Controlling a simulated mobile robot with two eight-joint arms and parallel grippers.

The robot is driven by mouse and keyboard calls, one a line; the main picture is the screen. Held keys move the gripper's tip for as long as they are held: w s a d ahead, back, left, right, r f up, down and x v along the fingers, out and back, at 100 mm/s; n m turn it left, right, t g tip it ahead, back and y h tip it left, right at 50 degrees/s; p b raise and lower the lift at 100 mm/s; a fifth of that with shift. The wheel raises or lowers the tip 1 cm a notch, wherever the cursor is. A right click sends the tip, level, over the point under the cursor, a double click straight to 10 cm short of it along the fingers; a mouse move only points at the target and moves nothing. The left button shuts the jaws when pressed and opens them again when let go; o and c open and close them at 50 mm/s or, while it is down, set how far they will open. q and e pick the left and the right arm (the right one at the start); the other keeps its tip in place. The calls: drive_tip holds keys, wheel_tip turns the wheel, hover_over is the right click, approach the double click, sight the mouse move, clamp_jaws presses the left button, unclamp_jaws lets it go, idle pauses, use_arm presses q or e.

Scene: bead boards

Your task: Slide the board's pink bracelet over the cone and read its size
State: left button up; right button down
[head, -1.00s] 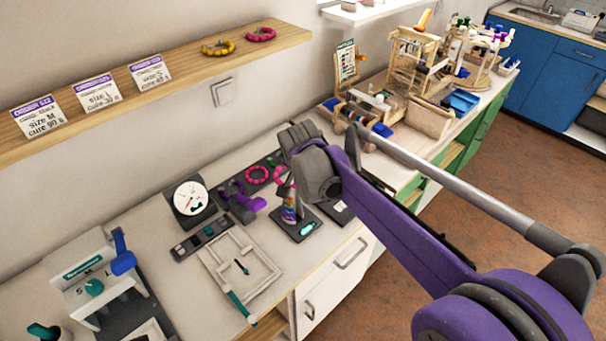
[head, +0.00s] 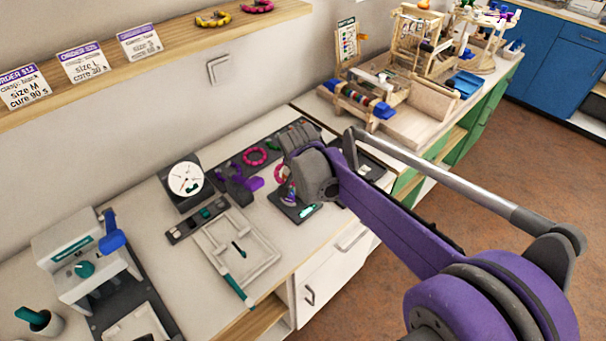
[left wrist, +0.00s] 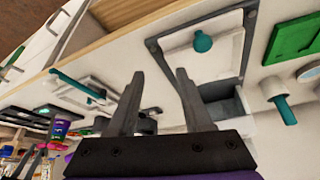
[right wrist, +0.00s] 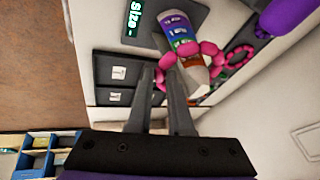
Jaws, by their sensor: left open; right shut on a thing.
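The cone (right wrist: 184,34) has coloured bands and stands on a dark base with a display (right wrist: 133,18) reading "Size -". My right gripper (right wrist: 162,72) is shut on a pink bead bracelet (right wrist: 187,49). Its beads cross the front of the cone and show at both sides near its narrow end; it seems to be around it, but the far side is hidden. In the head view my right wrist covers the cone's top, and the pink bracelet (head: 281,173) shows beside it. My left gripper (left wrist: 153,75) is open and empty above the bench's left part.
Another pink bracelet (head: 254,156) lies on the dark board (head: 225,172). A grey and purple tool (head: 238,184), a dial (head: 186,179), a white tray (head: 262,262) and a white press (head: 82,262) crowd the bench. A wooden shelf (head: 130,58) holds order cards.

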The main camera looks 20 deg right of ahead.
drive_tip(key=c, duration=0.8)
unclamp_jaws()
drive_tip(key=shift+o, duration=0.6)
drive_tip(key=shift+o, duration=0.8)
drive_tip(key=shift+r, duration=0.1)
use_arm(q)
drive_tip(key=w+r+p, duration=0.3)
drive_tip(key=r+p, duration=0.2)
drive_tip(key=r, duration=0.3)
drive_tip(key=shift+t+p, duration=0.3)
drive_tip(key=shift+p, duration=0.1)
use_arm(e)
wheel_tip(320, 180, up, 10)
